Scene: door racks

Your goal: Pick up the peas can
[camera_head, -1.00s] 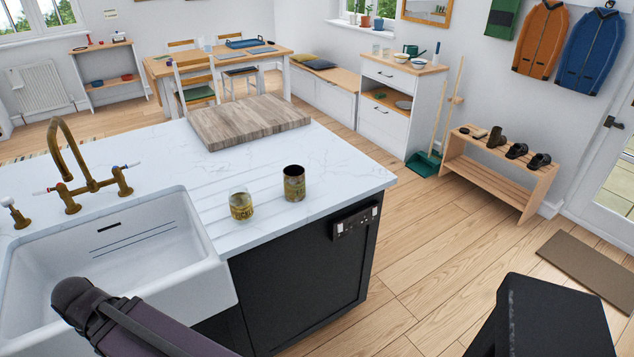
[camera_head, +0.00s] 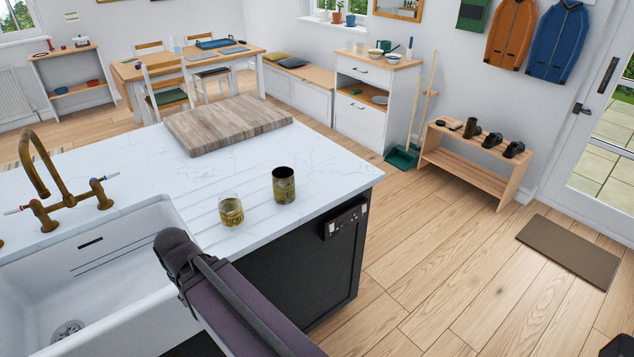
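Two small can-shaped things stand upright and apart on the white marble counter (camera_head: 330,165), near its front edge. The dark, open-looking can (camera_head: 284,186) has a greenish-gold label. To its left is a shorter container (camera_head: 231,212), clear or pale at the top with a yellow-green lower part. The labels are too small to read, so I cannot tell which is the peas can. A dark purple link of my arm rises from the bottom of the picture, left of and in front of both. My gripper's fingers are not in view.
A white sink (camera_head: 110,270) with a brass tap (camera_head: 65,195) is at the left. A thick wooden board (camera_head: 228,124) lies behind the cans. A black cabinet front (camera_head: 290,270) drops below the counter. Wooden floor (camera_head: 440,270) is clear at the right, up to a brown doormat (camera_head: 568,250).

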